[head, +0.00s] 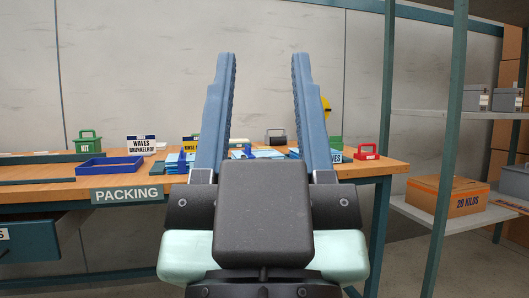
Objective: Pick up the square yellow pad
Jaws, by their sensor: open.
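My gripper (263,60) fills the middle of the head view. Its two blue fingers point up and stand wide apart, with nothing between them. I cannot make out the square yellow pad for certain. A small yellow patch with dark lettering (188,144) shows on the table just left of my left finger, partly covered by that finger. Another yellow thing (326,107) shows behind the right finger, higher up; its shape is partly hidden. My gripper appears in front of the table, and its fingers and body hide part of the tabletop.
The wooden packing table (60,170) spans the left and middle. On it are a blue tray (108,168), a green kit box (88,141), a white labelled box (141,146) and a red box (367,151). A shelf rack (440,115) holding a carton (447,196) stands right.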

